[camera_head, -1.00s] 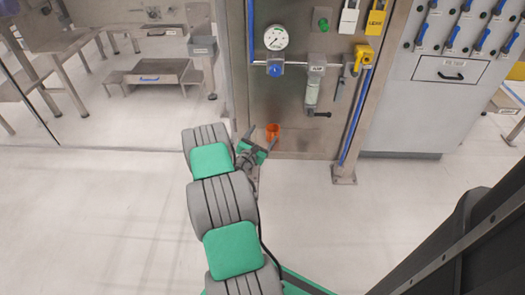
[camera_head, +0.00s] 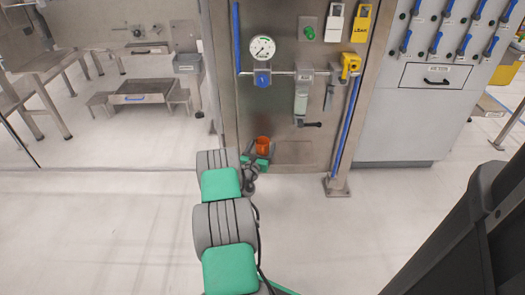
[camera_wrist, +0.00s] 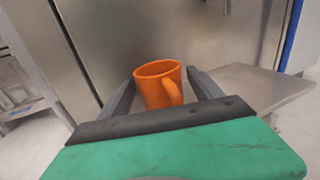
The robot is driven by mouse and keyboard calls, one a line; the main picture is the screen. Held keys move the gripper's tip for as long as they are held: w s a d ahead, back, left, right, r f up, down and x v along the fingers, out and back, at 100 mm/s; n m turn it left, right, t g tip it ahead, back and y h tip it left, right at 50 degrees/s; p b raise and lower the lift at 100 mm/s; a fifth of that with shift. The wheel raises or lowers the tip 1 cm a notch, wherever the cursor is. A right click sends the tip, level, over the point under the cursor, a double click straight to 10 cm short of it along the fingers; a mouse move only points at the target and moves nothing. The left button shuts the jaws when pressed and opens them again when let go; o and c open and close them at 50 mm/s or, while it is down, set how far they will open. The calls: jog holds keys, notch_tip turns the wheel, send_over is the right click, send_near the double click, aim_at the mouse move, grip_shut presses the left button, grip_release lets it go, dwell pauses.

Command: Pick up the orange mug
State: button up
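The orange mug (camera_head: 263,144) stands upright at the foot of the steel panel in the head view. My gripper (camera_head: 261,155) is open around the mug. In the wrist view my gripper (camera_wrist: 165,90) shows a finger on each side of the mug, and a small gap seems to remain, at least on the right. The mug's base is partly hidden by the gripper's body.
A steel panel (camera_head: 285,110) with a gauge (camera_head: 262,48), valves and pipes rises behind the mug. A flat metal ledge (camera_wrist: 255,85) lies to the right in the wrist view. A grey cabinet (camera_head: 400,120) stands right. The light floor (camera_head: 100,220) at left is clear.

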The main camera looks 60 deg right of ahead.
jog(key=c, duration=1.3)
